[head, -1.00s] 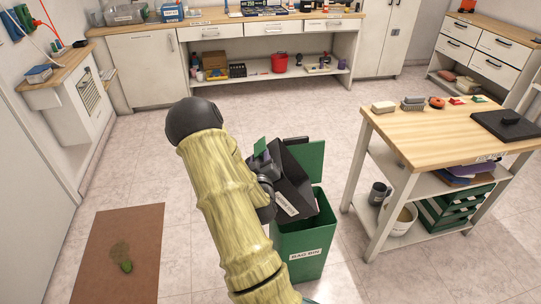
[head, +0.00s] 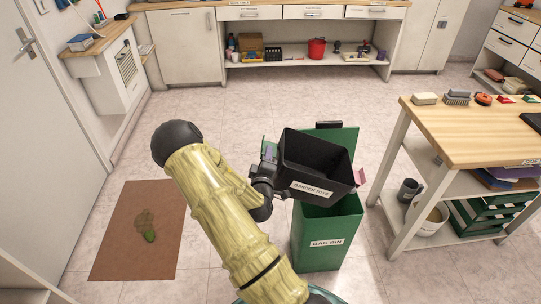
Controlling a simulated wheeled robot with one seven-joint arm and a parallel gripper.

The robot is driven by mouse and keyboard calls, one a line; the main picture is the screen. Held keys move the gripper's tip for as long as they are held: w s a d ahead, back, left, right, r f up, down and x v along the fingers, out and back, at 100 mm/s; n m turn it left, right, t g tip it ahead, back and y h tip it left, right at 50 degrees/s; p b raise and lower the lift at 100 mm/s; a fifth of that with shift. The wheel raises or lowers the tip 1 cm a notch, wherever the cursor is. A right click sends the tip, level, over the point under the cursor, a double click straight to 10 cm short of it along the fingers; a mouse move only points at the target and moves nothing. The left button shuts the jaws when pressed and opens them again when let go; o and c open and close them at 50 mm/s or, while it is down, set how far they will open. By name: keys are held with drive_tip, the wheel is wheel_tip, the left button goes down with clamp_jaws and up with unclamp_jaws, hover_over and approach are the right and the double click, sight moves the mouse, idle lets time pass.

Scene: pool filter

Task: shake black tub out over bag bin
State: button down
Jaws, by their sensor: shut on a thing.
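The black tub (head: 320,176) is above the green bag bin (head: 321,245), tilted slightly down to the right, with its open top facing up toward the camera. It has a white label on its front, and the inside that shows is dark with no contents visible. My gripper (head: 271,172) is shut on the tub's left side; the fingertips are partly hidden. The bag bin stands upright on the floor with its label facing me. The tub covers much of the bin's opening, so its contents are hidden. A small pink piece (head: 360,177) shows at the tub's right end.
A wooden-topped bench (head: 470,130) stands close on the right, with a white bucket (head: 428,220) on its lower shelf. A brown mat (head: 130,255) with a green stain lies on the floor at left. Bare tiled floor is behind the bin.

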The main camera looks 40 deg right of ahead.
wheel_tip(320, 180, down, 8)
drive_tip(key=n+b, duration=0.4)
drive_tip(key=b, duration=0.1)
drive_tip(key=shift+s+d, duration=0.15)
drive_tip(key=shift+d, duration=0.05)
idle(0.6)
